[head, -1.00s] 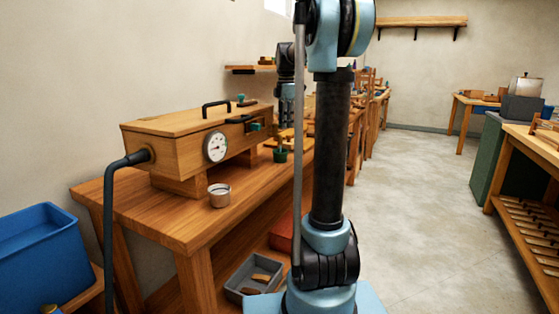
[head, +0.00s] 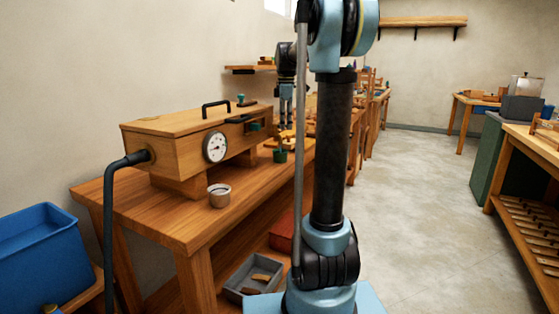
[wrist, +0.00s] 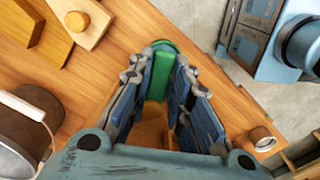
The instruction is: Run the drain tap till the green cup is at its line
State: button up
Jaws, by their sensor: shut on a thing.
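The green cup (head: 280,156) stands on the wooden bench below the right end of the wooden box (head: 180,148). The cup's line and water level cannot be made out.
A round gauge (head: 215,147) is on the box front and a dark hose (head: 110,215) joins its left end. Wooden pieces (wrist: 80,20) lie near my gripper. A grey tray (head: 250,278) is below.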

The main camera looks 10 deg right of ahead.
jog(key=shift+o, duration=0.3)
jog(key=m, duration=0.2)
jog(key=s+m, duration=0.1)
jog(key=m, duration=0.1)
jog(key=s+m, duration=0.1)
jog(key=m, duration=0.1)
jog(key=shift+s+a, duration=0.1)
jog(key=shift+a, duration=0.3)
jog(key=o, duration=0.8)
jog(key=shift+o, duration=0.2)
notch_tip(320, 180, up, 8)
